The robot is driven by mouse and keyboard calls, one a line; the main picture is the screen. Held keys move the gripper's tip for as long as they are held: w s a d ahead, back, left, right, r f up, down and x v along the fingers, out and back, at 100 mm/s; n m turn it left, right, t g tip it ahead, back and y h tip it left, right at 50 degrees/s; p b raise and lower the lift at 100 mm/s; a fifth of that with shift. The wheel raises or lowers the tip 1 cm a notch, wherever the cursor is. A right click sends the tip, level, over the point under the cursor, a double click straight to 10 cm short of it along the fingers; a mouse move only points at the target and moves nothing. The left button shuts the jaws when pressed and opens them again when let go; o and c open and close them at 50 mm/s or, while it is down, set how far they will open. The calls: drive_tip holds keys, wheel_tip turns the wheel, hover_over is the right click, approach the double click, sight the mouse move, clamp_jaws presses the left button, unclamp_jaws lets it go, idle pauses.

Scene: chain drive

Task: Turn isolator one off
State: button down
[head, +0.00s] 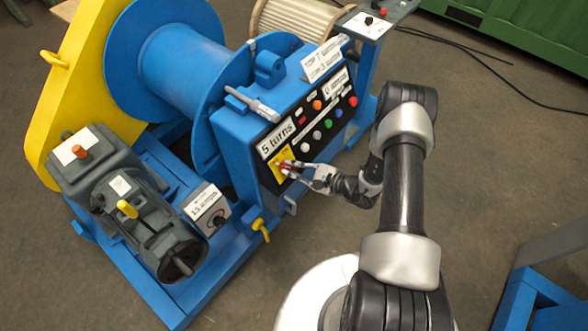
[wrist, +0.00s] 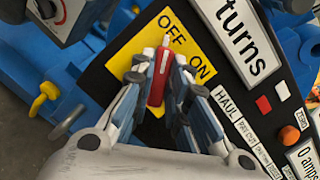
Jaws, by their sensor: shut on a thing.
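The isolator is a yellow plate (head: 279,163) on the blue machine's black control panel, below the "5 turns" sign. In the wrist view the yellow plate (wrist: 128,62) carries the words OFF and ON and a red handle (wrist: 158,82) with a white tip. The tip points up beside the word OFF; ON is lower right. My gripper (head: 288,166) is at the plate, and its fingers (wrist: 160,72) are shut on the red handle, one on each side. I see no number on the plate.
Coloured buttons (head: 317,135) sit right of the plate. A yellow valve lever (head: 261,229) and a small white-labelled box with a knob (head: 208,210) are at lower left. A blue drum (head: 175,65) and grey motor (head: 135,205) stand left. Open floor (head: 480,150) lies right.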

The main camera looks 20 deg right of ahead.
drive_tip(key=shift+n, duration=0.9)
drive_tip(key=c, duration=1.6)
unclamp_jaws()
drive_tip(key=shift+o, duration=0.2)
drive_tip(key=v, duration=1.2)
drive_tip(key=shift+w+r, duration=0.15)
drive_tip(key=shift+w, duration=0.05)
